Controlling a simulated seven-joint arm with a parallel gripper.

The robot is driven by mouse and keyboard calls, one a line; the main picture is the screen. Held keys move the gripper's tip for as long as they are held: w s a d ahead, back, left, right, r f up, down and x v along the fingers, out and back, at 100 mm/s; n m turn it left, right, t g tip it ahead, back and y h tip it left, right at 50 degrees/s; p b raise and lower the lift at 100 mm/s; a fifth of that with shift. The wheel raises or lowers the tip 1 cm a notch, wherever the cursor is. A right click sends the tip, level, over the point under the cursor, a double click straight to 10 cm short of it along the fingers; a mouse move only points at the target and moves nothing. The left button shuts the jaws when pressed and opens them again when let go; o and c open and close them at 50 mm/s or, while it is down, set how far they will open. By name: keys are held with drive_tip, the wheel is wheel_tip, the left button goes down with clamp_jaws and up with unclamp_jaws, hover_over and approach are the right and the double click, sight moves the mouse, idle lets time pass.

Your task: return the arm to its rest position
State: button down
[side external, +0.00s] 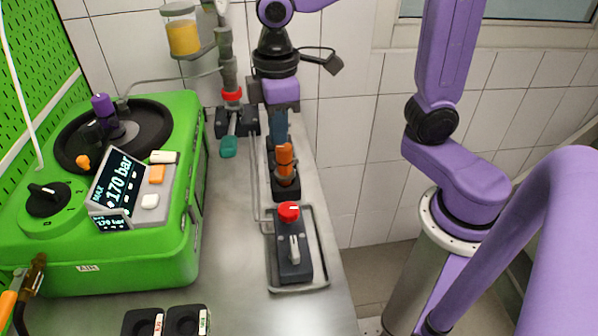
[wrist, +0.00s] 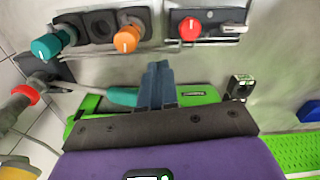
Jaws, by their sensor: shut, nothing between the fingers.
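My purple arm rises on the right of the side view and reaches across the top to the bench. My gripper (side external: 279,138) points down above the row of knobs on the steel bench. Its two blue-grey fingers are shut together with nothing between them. In the side view they overlap the area just behind the orange knob (side external: 285,158); whether they touch anything there I cannot tell. In the wrist view the shut fingers (wrist: 158,68) stand in front of bare bench, with the orange knob (wrist: 127,38) beyond them to the left.
A green pump case (side external: 150,255) with a 170 bar display fills the left. A red knob (side external: 289,211) and a lever sit on a tray in front. A red-collared pipe (side external: 231,95) stands behind, beside a teal handle (side external: 229,147). Bare bench (side external: 235,230) lies between.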

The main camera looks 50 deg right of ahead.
drive_tip(key=s+d+f+n, duration=0.1)
drive_tip(key=s+d, duration=0.3)
drive_tip(key=s, duration=0.4)
drive_tip(key=s+d+f+n, duration=0.1)
drive_tip(key=s+d+f, duration=0.2)
drive_tip(key=s, duration=0.5)
drive_tip(key=shift+d+f, duration=0.3)
drive_tip(key=shift+d, duration=0.55)
idle(0.8)
